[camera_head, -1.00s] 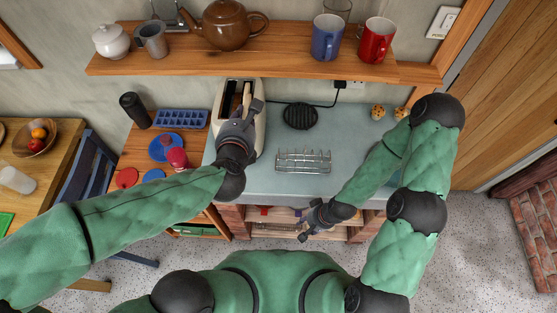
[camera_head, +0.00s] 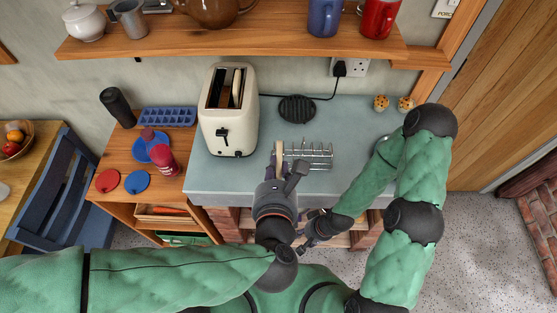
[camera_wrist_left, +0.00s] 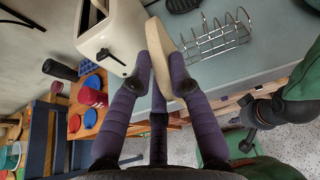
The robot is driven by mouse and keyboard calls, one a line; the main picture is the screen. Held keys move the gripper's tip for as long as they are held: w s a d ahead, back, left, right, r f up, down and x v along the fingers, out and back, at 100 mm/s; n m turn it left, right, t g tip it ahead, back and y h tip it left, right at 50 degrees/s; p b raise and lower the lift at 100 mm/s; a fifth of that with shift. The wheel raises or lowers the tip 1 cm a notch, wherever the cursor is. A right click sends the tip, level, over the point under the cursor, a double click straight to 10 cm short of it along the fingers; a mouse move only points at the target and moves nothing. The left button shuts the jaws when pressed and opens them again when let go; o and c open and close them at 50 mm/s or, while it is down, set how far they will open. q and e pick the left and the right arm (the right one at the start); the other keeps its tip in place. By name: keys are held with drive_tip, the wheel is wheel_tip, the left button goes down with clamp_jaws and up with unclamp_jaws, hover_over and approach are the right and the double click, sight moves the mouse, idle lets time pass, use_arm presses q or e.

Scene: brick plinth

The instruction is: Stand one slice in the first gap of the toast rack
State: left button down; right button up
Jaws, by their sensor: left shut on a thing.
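A pale bread slice (camera_head: 279,154) is held on edge in my left gripper (camera_head: 279,176), just left of the wire toast rack (camera_head: 312,154). In the left wrist view the slice (camera_wrist_left: 160,38) is pinched between the purple fingers (camera_wrist_left: 158,66), and the rack (camera_wrist_left: 216,40) stands to its right with its gaps empty. I cannot tell whether the slice touches the rack. The cream toaster (camera_head: 229,137) stands behind and to the left, with bread showing in its slots. My right gripper (camera_head: 311,228) is low at the counter's front edge, its fingers too small to judge.
The blue-grey counter (camera_head: 345,110) is mostly clear around the rack. A black trivet (camera_head: 297,108) lies behind it. A wooden shelf (camera_head: 190,43) with mugs overhangs the back. A side table with an ice tray (camera_head: 168,117) and red bottle (camera_head: 165,160) stands left.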

use_arm(q)
drive_tip(key=w+f+b, duration=0.6)
drive_tip(key=w+f, duration=0.7)
drive_tip(key=shift+w, duration=0.4)
drive_tip(key=shift+f+b, duration=0.1)
drive_tip(key=shift+b, duration=0.3)
drive_tip(key=shift+f, duration=0.1)
drive_tip(key=c, duration=1.4)
unclamp_jaws()
